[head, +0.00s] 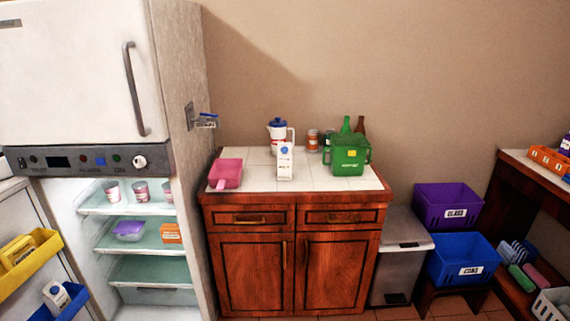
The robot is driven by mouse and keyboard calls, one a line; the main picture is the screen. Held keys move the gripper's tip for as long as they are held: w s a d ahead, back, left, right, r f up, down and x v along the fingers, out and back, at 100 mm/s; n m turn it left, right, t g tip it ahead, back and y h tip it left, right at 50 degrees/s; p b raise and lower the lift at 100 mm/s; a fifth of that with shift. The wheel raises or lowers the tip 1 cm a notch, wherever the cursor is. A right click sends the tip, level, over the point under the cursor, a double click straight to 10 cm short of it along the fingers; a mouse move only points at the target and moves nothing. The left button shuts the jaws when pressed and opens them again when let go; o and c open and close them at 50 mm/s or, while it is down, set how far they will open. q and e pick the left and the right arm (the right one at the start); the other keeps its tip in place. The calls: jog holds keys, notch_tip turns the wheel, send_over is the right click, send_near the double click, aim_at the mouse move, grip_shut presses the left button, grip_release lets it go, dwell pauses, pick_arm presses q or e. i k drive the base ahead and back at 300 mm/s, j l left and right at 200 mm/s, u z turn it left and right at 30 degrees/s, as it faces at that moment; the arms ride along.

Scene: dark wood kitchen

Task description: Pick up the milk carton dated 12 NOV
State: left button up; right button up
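A white milk carton (285,163) with a blue mark stands upright on the tiled counter top (330,183), near its front middle. A second white carton (56,298) with a dark round mark leans in a blue bin (74,300) on the open fridge door at the lower left. Any date on either carton is too small to read. Neither of my grippers shows in the head view.
A pink dustpan-like container (226,174), a white jug (277,130) with a blue lid and a green box (348,157) share the counter. The open fridge (140,240) stands left. A bin (402,260) and purple (447,205) and blue crates (463,261) stand right.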

aim_at(284, 148)
jog(key=i+l+u, duration=0.15)
jog(key=i, duration=0.35)
jog(key=i+u, duration=0.1)
jog(key=i, duration=0.4)
jog(key=i+l+u, duration=0.15)
jog(key=i, duration=0.35)
jog(key=i+l+u, duration=0.15)
jog(key=i+l, duration=0.2)
jog(key=i, duration=0.15)
